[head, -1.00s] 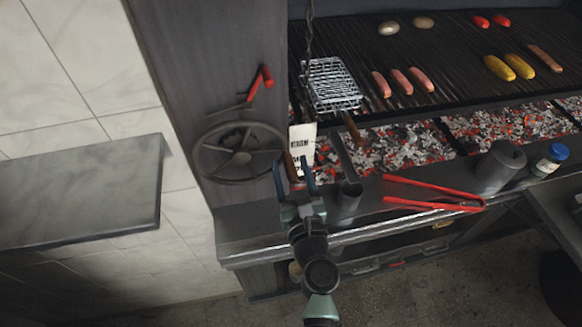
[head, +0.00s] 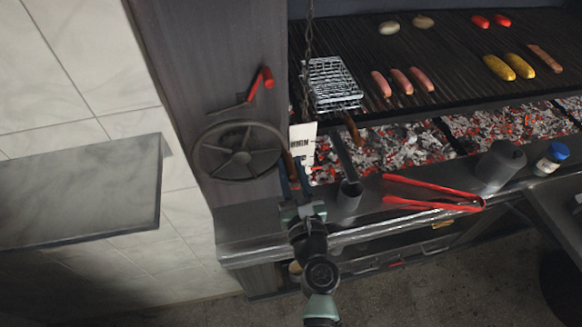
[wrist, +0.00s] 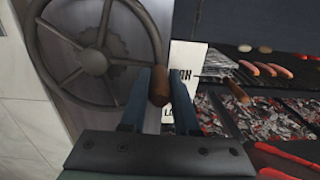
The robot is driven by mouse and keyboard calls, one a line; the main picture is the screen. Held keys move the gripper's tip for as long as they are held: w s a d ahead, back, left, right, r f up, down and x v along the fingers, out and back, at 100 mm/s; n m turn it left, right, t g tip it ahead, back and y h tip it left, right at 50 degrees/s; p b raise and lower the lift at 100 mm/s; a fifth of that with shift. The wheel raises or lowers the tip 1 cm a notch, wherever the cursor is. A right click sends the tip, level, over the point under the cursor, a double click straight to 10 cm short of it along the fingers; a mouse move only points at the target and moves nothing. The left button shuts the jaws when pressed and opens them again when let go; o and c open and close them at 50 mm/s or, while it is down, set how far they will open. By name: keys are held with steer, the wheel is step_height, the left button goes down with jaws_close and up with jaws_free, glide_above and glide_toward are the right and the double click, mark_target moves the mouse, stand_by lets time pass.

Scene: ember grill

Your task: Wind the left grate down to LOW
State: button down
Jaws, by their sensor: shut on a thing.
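A dark spoked handwheel (head: 240,157) is mounted on the grey panel left of the grill. Its wooden handle (head: 287,163) sticks out at the wheel's right side. My gripper (head: 296,180) is shut on this handle; in the wrist view the handle (wrist: 158,85) sits between both fingers. The dark barred grate (head: 350,45) lies above the glowing coals (head: 395,150), and a chain (head: 308,38) hangs at its left. A white card with black lettering (head: 303,143) stands right of the wheel; its lower part is hidden by my gripper.
A red-handled tool (head: 262,82) is above the wheel. A wire basket (head: 332,82), sausages and corn lie on the grate. Red tongs (head: 430,203), a grey canister (head: 498,165) and a blue-lidded jar (head: 553,158) are on the front ledge. A grey shelf (head: 80,190) juts out left.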

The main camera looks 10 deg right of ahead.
stand_by(0.8)
steer(key=shift+a+r+n+p, duration=0.1)
steer(key=shift+r+n+p, duration=0.4)
steer(key=shift+r+n, duration=0.75)
steer(key=c, duration=0.7)
jaws_free()
steer(key=shift+f, duration=0.1)
steer(key=shift+o, duration=0.2)
steer(key=shift+s+f, duration=0.1)
steer(key=shift+f, duration=0.05)
steer(key=shift+s, duration=0.25)
steer(key=s+b, duration=0.2)
steer(key=s, duration=1)
steer(key=shift+s+b, duration=0.15)
steer(key=shift+b, duration=0.25)
